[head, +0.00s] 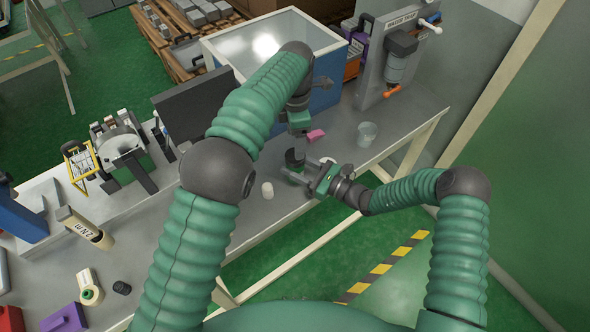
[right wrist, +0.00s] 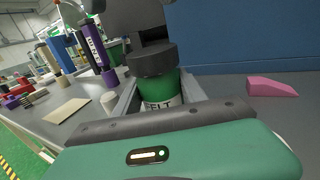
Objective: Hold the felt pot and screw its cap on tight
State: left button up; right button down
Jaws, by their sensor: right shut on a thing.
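The felt pot (right wrist: 160,88) is green with a white label reading "ELT" in the right wrist view. It stands upright between the jaws of my right gripper (head: 306,176), which is shut on it. A dark round cap (right wrist: 153,62) sits on top of the pot; whether it is tight cannot be told. The cap also shows in the head view (head: 294,157). My left gripper (head: 299,140) comes down from above onto the cap. Its fingers overlap the cap in the right wrist view, and their closure is unclear. The pot's lower part is hidden behind my right gripper.
A large blue-sided bin (head: 325,91) is at the back. The bench's front edge runs close by my right gripper.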

pick_arm(q)
notch_tip(320, 180, down, 6)
jog(key=shift+f, duration=0.25)
jog(key=shift+c, duration=0.4)
